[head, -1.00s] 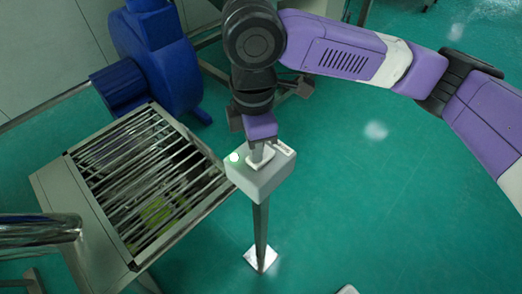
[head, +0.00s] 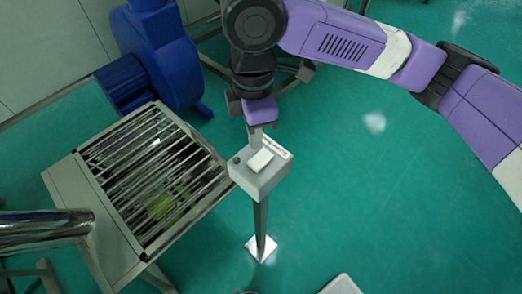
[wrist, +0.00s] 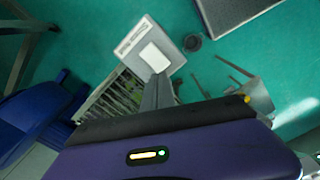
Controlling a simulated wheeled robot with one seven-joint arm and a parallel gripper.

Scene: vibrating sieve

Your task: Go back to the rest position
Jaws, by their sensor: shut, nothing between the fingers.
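My gripper (head: 256,148) points down with its fingers shut and empty, just beside and above the white rocker button (head: 261,161) of a grey switch box (head: 258,181). The button is fully visible. The small round lamp (head: 237,161) on the box is dark. The box stands on a thin metal post. In the wrist view the closed fingers (wrist: 156,80) end near the box (wrist: 148,45) and its white button; whether they touch the box I cannot tell. The sieve (head: 62,182), with its metal bars, stands left of the box. Something yellow-green shows below the bars.
A blue machine (head: 165,65) stands behind the sieve. A shiny metal pipe (head: 40,225) crosses the lower left. The post has a square foot plate (head: 260,248) on the green floor. Open floor (head: 370,200) lies right of the post.

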